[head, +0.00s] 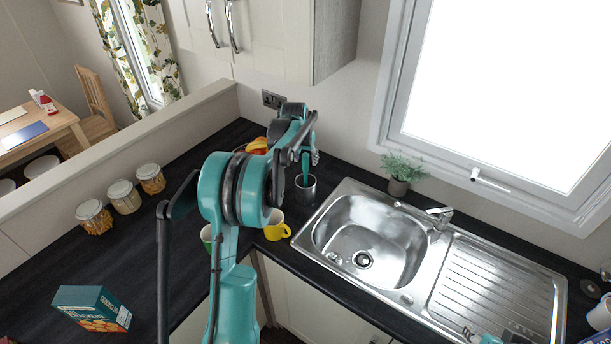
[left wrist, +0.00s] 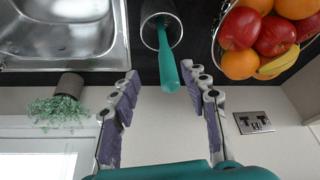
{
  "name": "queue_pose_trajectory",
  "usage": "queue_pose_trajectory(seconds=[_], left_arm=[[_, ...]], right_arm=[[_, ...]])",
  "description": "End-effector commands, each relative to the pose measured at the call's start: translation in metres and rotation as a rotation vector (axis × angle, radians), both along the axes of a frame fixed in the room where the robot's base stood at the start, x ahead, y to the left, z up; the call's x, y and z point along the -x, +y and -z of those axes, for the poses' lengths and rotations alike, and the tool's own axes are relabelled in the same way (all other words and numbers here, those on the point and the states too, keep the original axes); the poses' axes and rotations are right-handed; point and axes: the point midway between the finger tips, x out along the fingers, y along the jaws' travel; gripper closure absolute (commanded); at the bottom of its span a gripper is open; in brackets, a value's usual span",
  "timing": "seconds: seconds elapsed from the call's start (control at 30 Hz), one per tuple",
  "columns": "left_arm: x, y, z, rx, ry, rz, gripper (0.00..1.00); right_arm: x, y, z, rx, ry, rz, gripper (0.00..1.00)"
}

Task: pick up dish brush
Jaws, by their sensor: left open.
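The dish brush has a teal handle (left wrist: 167,58) and stands in a grey metal cup (left wrist: 160,20). In the head view the handle (head: 305,166) rises from the cup (head: 305,190) at the left of the sink. My left gripper (left wrist: 160,76) is open, and the end of the handle shows between its fingertips in the left wrist view. I cannot tell whether the fingers touch it. In the head view the left gripper (head: 303,150) is above the cup. The brush head is hidden in the cup. A small part of my right gripper (head: 512,336) shows at the bottom edge.
A fruit basket (left wrist: 265,35) is beside the cup. A sink (head: 370,238) lies to the right, with a potted plant (head: 398,175) behind it. A yellow mug (head: 277,226) stands near the counter edge. Several jars (head: 125,196) and a teal box (head: 92,307) are at left.

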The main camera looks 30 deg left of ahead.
Motion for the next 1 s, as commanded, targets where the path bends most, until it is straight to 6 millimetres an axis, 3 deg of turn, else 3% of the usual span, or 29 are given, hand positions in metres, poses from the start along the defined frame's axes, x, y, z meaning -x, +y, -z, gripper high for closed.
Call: queue_pose_trajectory(seconds=[0.13, 0.7, 0.97, 1.0], left_arm=[[-0.008, 0.012, 0.007, 0.003, 0.006, -0.007, 0.54], [-0.036, 0.019, 0.074, 0.003, 0.006, -0.007, 0.54], [-0.037, 0.019, 0.077, 0.003, 0.006, -0.007, 0.54], [-0.037, 0.019, 0.077, 0.003, 0.006, -0.007, 0.6]], right_arm=[[0.0, 0.0, -0.009, 0.0, 0.0, 0.0, 0.6], [0.0, 0.0, -0.007, 0.0, 0.0, 0.0, 0.6], [0.0, 0.0, -0.007, 0.0, 0.0, 0.0, 0.6], [0.0, 0.0, -0.007, 0.0, 0.0, 0.0, 0.6]])
